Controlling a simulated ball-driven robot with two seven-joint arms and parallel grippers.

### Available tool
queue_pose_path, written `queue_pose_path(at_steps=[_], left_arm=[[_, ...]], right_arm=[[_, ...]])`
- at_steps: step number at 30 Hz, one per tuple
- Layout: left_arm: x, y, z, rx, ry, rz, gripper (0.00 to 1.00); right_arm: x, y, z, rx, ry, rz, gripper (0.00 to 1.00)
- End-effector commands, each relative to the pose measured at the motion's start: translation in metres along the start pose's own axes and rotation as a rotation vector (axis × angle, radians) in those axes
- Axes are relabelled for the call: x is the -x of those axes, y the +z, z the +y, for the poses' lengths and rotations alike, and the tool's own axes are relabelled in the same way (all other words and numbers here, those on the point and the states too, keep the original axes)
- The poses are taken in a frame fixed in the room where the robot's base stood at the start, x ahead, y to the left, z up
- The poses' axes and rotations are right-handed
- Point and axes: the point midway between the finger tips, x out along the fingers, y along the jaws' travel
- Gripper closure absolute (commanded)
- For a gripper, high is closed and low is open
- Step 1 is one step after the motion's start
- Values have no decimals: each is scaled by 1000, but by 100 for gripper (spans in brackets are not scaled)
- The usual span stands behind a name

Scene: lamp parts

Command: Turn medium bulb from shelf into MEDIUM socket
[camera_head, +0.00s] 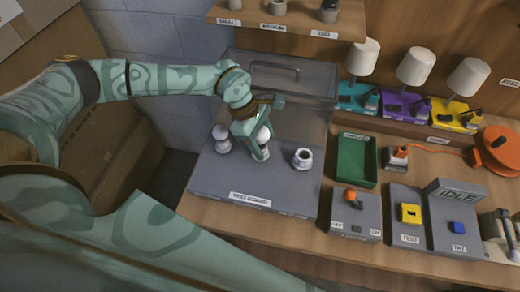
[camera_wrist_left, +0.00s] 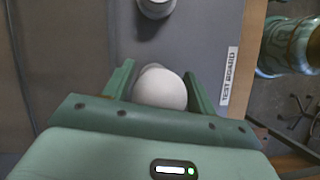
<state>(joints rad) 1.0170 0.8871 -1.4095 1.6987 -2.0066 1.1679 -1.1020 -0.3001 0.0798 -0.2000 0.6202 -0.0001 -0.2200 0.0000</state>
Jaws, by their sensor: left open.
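My left gripper (camera_head: 262,147) points down at the test board (camera_head: 230,180), its open fingers around a white bulb (camera_head: 264,133) at the middle socket. In the left wrist view the bulb (camera_wrist_left: 160,88) lies between the two fingers (camera_wrist_left: 160,85), with a visible gap at the right finger; contact on the left is unclear. The bulb looks upright in the middle socket (camera_head: 262,154), whose threads are hidden. Another white bulb (camera_head: 222,132) stands at the left socket. The right socket (camera_head: 303,157) looks empty. The shelf (camera_head: 290,24) carries small, medium and big labels. My right gripper is not in view.
A clear lidded case (camera_head: 282,75) stands behind the board. A green tray (camera_head: 356,160), a switch box (camera_head: 355,215) and test boxes (camera_head: 410,214) stand to the right. Three lamps (camera_head: 414,66) stand at the back. The board's front strip is clear.

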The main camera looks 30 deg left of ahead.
Motion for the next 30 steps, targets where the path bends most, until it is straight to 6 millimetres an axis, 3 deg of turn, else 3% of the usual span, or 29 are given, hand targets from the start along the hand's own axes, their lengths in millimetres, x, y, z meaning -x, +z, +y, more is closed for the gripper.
queue_pose_path(at_steps=[4, 7, 8, 17, 30], left_arm=[[-1, 0, 0, -1, -1, 0, 46], [-1, 0, 0, -1, -2, 0, 74], [-1, 0, 0, -1, -2, 0, 75], [-2, -1, -1, -47, -25, 0, 75], [-4, -2, -3, -362, -166, 1, 75]], right_arm=[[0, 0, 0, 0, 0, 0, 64], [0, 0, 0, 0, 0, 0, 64], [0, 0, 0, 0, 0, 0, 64], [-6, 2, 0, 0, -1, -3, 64], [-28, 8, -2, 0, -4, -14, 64]])
